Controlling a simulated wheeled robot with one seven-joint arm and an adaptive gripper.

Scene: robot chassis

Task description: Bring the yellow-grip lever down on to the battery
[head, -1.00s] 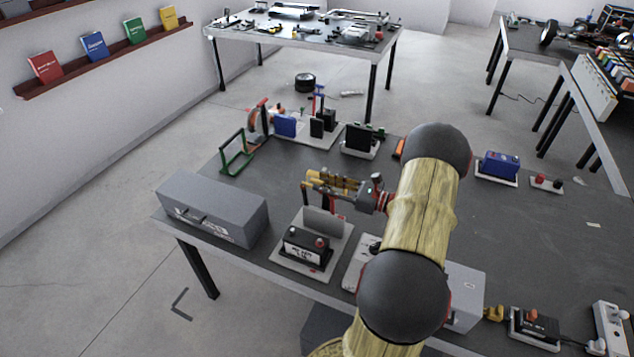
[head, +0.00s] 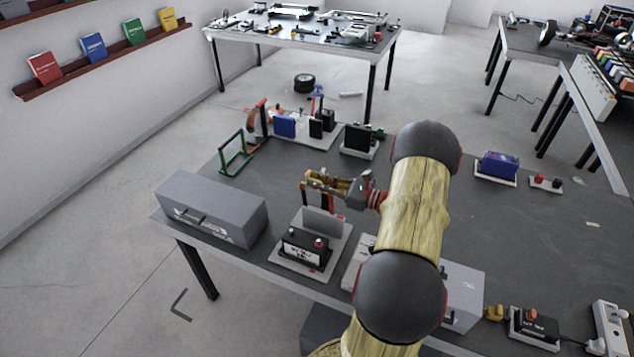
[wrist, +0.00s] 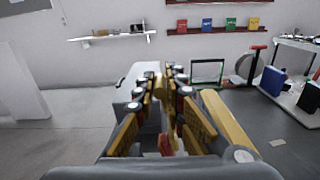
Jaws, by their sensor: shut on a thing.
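My gripper (head: 313,181) is above and behind the battery, pointing left in the head view. It is shut on the lever's yellow grip, which its yellow fingers mostly hide. In the wrist view, the fingers (wrist: 165,82) close together at the middle, and a red part (wrist: 166,145) shows below between them. The lever is raised, clear of the battery; its exact angle is hard to tell.
A grey toolbox (head: 211,208) stands left of the battery. A green frame (head: 236,153), a blue block (head: 284,126) and a black unit (head: 359,139) stand farther back. A pale box (head: 465,290) is to the right, partly behind my arm. The table centre is mostly clear.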

